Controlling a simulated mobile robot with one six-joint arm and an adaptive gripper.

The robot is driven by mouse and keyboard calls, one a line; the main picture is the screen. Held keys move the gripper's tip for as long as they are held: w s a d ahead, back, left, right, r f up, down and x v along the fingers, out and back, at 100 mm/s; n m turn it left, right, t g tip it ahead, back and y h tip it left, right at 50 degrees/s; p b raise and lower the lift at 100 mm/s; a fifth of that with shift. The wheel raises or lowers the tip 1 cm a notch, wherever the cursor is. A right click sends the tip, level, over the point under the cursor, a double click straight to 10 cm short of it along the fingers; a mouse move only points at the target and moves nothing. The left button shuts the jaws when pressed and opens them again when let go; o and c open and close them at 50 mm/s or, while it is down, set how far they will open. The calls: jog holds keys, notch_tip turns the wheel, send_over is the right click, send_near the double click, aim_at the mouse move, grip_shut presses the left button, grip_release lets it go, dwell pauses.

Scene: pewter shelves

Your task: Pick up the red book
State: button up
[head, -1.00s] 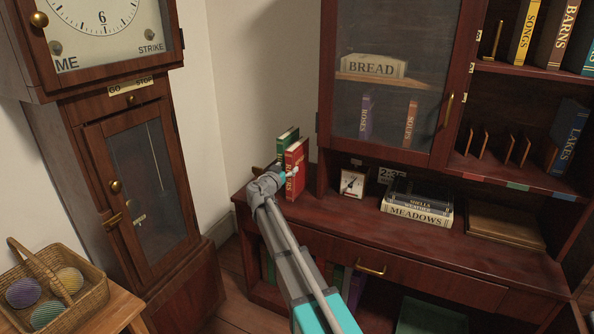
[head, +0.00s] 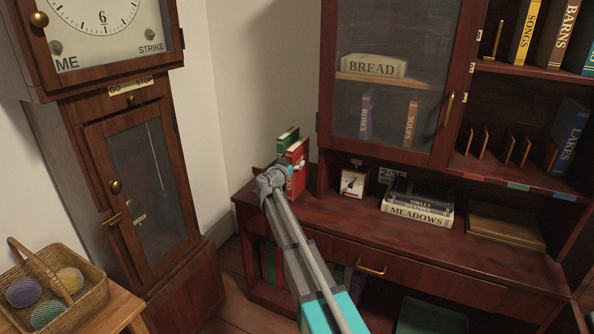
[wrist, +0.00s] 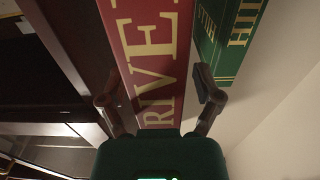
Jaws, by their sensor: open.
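The red book (head: 299,181) stands upright at the left end of the cabinet's counter, partly hidden behind my gripper in the head view. In the wrist view the red book (wrist: 152,58) shows gold letters, "RIVE" and part of another. My gripper (wrist: 156,92) is open, with one finger on each side of the red spine. I cannot tell whether the fingers touch it. The right finger is close to the gap beside the green book (wrist: 228,42). The green book (head: 287,139) stands just left of the red one in the head view.
A wall is close to the green book. A glass cabinet door (head: 392,70) is above. A tall clock (head: 140,190) stands at left.

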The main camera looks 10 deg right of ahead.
jog(key=shift+w+d, duration=0.35)
jog(key=shift+w, duration=0.15)
grip_shut()
dwell(0.4)
